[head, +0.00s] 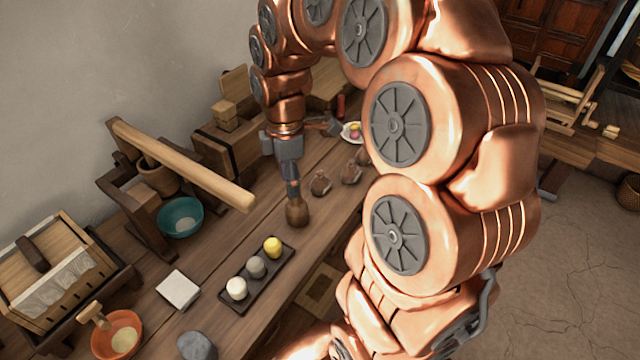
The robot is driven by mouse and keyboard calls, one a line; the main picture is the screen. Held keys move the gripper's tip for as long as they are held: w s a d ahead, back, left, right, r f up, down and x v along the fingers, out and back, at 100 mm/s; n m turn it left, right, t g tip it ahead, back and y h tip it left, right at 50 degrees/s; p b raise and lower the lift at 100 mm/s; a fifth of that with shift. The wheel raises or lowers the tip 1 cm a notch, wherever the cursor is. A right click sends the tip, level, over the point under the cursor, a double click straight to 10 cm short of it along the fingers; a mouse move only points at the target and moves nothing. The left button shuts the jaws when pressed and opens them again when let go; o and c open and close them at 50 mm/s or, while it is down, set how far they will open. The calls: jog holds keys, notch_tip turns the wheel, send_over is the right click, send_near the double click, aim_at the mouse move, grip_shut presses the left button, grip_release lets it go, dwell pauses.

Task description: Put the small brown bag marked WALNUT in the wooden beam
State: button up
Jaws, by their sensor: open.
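A small brown bag (297,213) stands on the wooden table below one finger of my gripper (312,160). That finger's tip is at the bag's top; I cannot tell whether they touch. My gripper is open, its other finger spread to the right. Two more small brown bags (320,183) and (351,173) stand to the right, and a further one is partly hidden behind my arm. No marking is readable, so I cannot tell which is WALNUT. A long pale wooden beam (185,165) slants over a dark wooden frame at the left, above the table.
A black tray (226,297) with several small coloured pieces lies in front. A white block (178,290), teal bowl (180,218), orange bowl (118,333) and grey stone (197,346) are at the left. A small plate (350,132) is behind. My arm hides the table's right side.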

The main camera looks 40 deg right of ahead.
jog(key=w+d+f+n, duration=0.3)
jog(key=w+d+n, duration=0.1)
jog(key=w+d, duration=0.15)
jog(key=n, duration=0.4)
send_over(320, 173)
jog(key=shift+t, duration=0.3)
jog(key=f, duration=0.4)
jog(key=shift+s+a, duration=0.1)
jog(key=shift+s, duration=0.1)
jog(key=shift+f, duration=0.6)
jog(key=shift+w+d+f+p, duration=0.15)
jog(key=shift+f+p, duration=0.1)
jog(key=shift+f, duration=1.4)
jog(key=shift+w+d+f+p, duration=0.15)
jog(key=shift+f+p, duration=0.1)
jog(key=shift+f, duration=1.35)
jog(key=shift+a, duration=0.1)
grip_shut()
